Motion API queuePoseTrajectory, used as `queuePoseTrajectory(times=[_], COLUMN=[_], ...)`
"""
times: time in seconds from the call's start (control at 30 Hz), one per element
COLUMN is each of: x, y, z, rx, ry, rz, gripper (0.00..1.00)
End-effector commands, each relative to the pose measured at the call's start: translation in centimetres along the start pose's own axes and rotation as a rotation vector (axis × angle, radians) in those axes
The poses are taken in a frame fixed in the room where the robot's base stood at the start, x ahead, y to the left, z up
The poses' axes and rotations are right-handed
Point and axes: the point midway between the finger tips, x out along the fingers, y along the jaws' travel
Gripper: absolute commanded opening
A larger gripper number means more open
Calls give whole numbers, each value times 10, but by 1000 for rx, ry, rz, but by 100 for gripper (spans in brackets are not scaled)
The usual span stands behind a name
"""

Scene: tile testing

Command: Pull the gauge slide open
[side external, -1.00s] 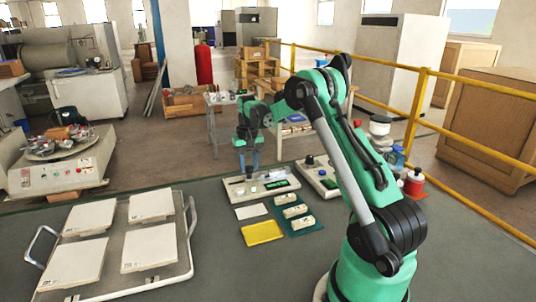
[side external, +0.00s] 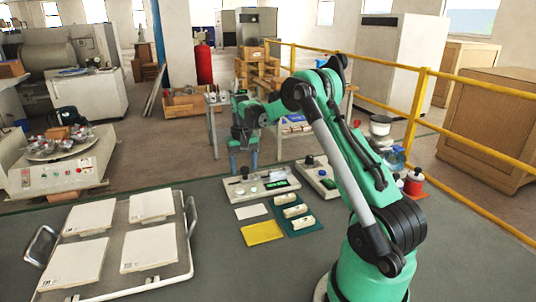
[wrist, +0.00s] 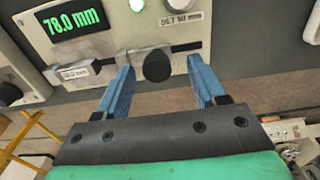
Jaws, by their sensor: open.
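The gauge (side external: 282,186) is a pale flat device near the far edge of the bench. My gripper (side external: 243,166) is over the gauge's left end, fingers pointing down. In the wrist view the blue fingers of my gripper (wrist: 160,63) are spread, one on each side of the knob, with visible gaps. Nothing is held.
A second device (side external: 318,177) stands right of the gauge. Several pale blocks lie on a green mat (side external: 310,226), beside a yellow cloth (side external: 262,233) and a white tile (side external: 251,211). A rack (side external: 186,262) of white tiles is at left.

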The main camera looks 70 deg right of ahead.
Motion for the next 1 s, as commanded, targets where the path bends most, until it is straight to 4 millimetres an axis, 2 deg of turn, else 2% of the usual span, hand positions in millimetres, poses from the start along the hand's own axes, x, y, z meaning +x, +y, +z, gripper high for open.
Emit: queuePoseTrajectory(times=[0.63,1.0], x=[-53,-59], y=[0,0], z=[0,0], rx=[1,1], ry=[0,0], rz=[1,1], gripper=[63,63])
